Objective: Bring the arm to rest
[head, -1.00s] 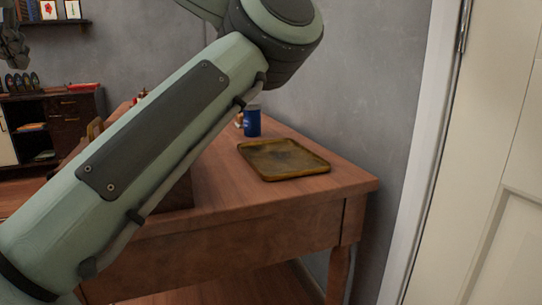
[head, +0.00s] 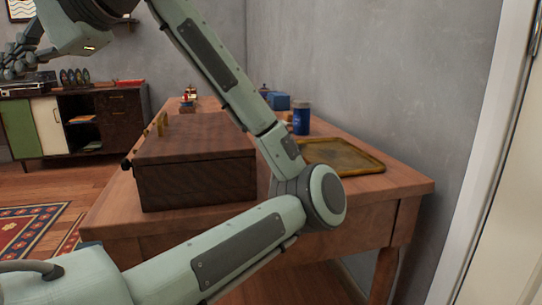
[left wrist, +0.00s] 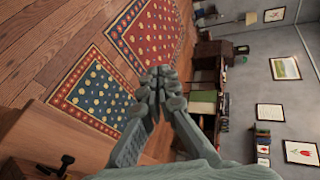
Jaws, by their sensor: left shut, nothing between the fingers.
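My left arm (head: 245,245) comes in from the lower left in the head view. It bends at the elbow over the front of the wooden table and folds back up to the upper left. My left gripper (head: 18,66) is at the left edge of the head view, up in the air and clear of the table. In the left wrist view my left gripper (left wrist: 160,82) has its fingers together with nothing between them. My right gripper is in neither view.
On the table (head: 405,182) stand a dark wooden chest (head: 195,180), a tray (head: 350,153) partly behind my arm, and a blue can (head: 301,120). A cabinet (head: 115,120) stands at the back left. Patterned rugs (left wrist: 93,92) lie on the floor.

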